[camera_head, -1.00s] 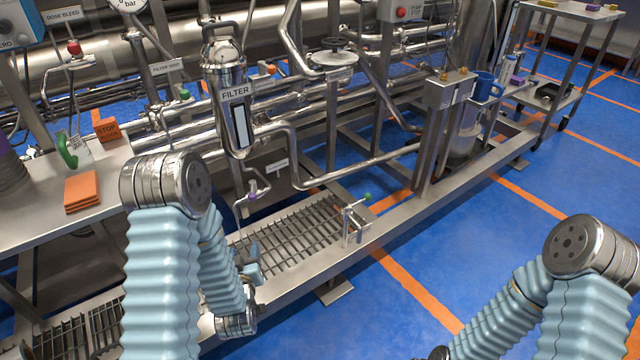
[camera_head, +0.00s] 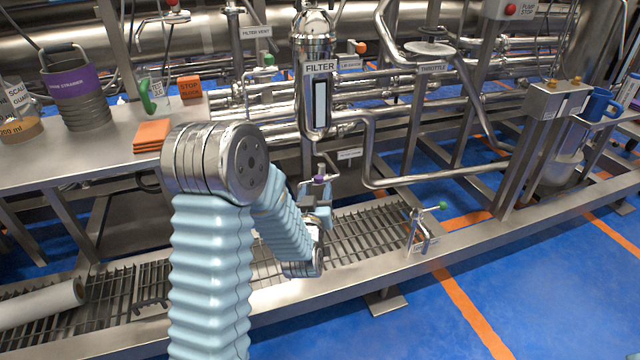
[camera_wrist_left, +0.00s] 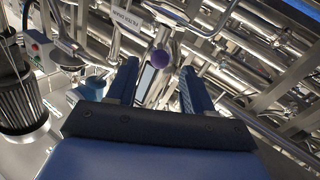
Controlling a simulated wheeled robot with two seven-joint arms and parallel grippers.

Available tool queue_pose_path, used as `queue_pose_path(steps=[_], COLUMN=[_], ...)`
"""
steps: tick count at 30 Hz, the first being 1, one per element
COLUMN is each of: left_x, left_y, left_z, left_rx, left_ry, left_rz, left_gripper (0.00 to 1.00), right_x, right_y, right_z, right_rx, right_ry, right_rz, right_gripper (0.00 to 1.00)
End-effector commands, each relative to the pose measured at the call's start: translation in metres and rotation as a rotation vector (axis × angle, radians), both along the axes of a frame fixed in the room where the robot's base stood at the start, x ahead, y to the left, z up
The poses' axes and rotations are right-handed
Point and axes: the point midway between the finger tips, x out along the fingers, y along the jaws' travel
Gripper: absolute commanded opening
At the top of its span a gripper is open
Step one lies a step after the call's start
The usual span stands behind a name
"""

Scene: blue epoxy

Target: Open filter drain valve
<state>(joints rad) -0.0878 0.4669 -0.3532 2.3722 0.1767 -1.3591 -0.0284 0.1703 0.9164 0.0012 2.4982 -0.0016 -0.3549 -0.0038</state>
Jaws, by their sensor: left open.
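The filter (camera_head: 318,70) is a steel upright vessel with a sight window. Under it hangs the drain valve, with a purple handle (camera_head: 319,179). My left gripper (camera_head: 322,213) is just below the handle in the head view, largely hidden behind my own forearm. My right gripper is out of view.
A steel bench (camera_head: 70,152) at left holds orange blocks (camera_head: 152,135) and a purple-banded strainer (camera_head: 78,95). A grated drain trough (camera_head: 365,232) runs below the valve. A small green-tipped valve (camera_head: 420,230) stands on the skid edge. Blue floor at right is clear.

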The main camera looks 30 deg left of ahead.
Motion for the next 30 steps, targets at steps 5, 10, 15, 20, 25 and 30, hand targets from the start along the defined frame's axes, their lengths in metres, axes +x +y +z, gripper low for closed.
queue_pose_path(steps=[5, 10, 15, 20, 25, 30], left_x=[0.036, 0.057, 0.065, 0.065, 0.065, 0.065], left_y=[0.016, 0.025, 0.028, 0.028, 0.028, 0.028], left_z=[0.002, 0.001, 0.000, 0.000, 0.000, 0.000], left_rx=[0.002, 0.001, 0.001, 0.000, 0.000, 0.000], left_ry=[0.000, 0.000, 0.001, 0.001, 0.001, 0.001], left_rz=[-0.001, 0.000, -0.001, -0.001, -0.001, -0.001], left_gripper=[0.51, 0.51, 0.51, 0.51, 0.36, 0.10], right_x=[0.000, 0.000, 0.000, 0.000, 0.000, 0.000], right_y=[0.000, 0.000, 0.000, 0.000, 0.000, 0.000], right_z=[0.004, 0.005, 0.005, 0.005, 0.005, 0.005], right_rx=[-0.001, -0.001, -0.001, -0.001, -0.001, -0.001], right_ry=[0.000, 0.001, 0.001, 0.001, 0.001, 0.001], right_rz=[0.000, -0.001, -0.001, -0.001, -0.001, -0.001], right_gripper=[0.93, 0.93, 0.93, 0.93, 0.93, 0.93])
